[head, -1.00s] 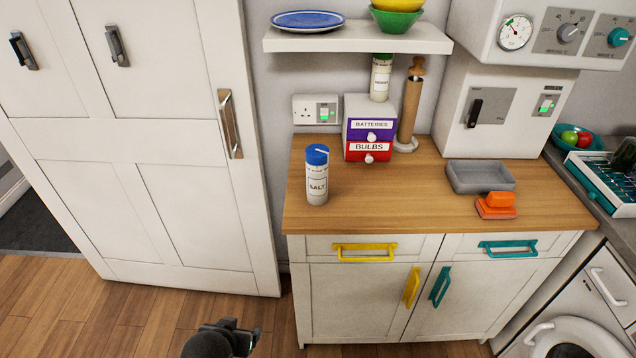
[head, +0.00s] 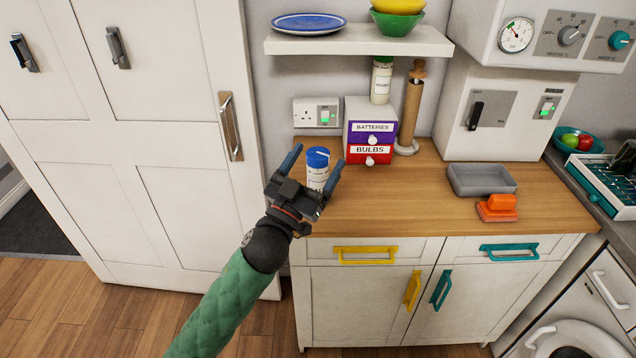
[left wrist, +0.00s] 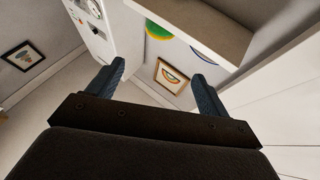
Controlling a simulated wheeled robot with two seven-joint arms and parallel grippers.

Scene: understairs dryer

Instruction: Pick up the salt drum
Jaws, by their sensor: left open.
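The salt drum (head: 317,163) is a white cylinder with a blue cap. It stands upright on the left part of the wooden worktop in the head view, its lower part and label hidden behind my gripper. My left gripper (head: 314,166) is open, its two blue fingers spread to the left and right of the drum in the picture. I cannot tell whether the drum is between them or just beyond. In the left wrist view the left gripper (left wrist: 157,85) shows open and empty, with no drum in sight.
A shelf (head: 358,40) hangs above. A grey tray (head: 481,180) and an orange brush (head: 498,207) lie at the right. The worktop between is clear.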

